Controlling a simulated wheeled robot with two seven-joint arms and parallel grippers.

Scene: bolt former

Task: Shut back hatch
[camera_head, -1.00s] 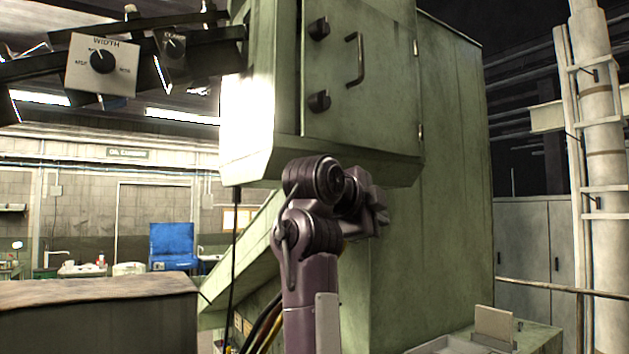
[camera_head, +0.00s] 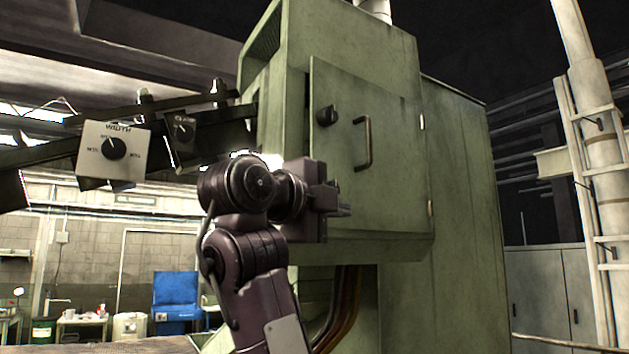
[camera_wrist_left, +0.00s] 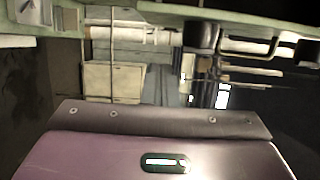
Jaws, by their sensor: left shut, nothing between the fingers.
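The back hatch (camera_head: 385,130) is a green metal door on the tall green machine, with a bar handle (camera_head: 365,142) and a dark knob (camera_head: 327,116). Its hinges are on the right edge. A dark gap shows along its left edge, so it looks slightly ajar. My left gripper (camera_head: 340,211) is shut and empty, in front of the hatch's lower left part, hiding the lower knob. I cannot tell if it touches the hatch. In the left wrist view the hatch (camera_wrist_left: 230,18) is a green strip along the top, with knob and handle. My right gripper is not in view.
A control box marked WIDTH (camera_head: 115,148) and a second dial box (camera_head: 182,135) stand on dark rails left of the hatch. The machine's green side (camera_head: 465,200) runs to the right. A pale pipe with a ladder (camera_head: 590,130) stands at far right.

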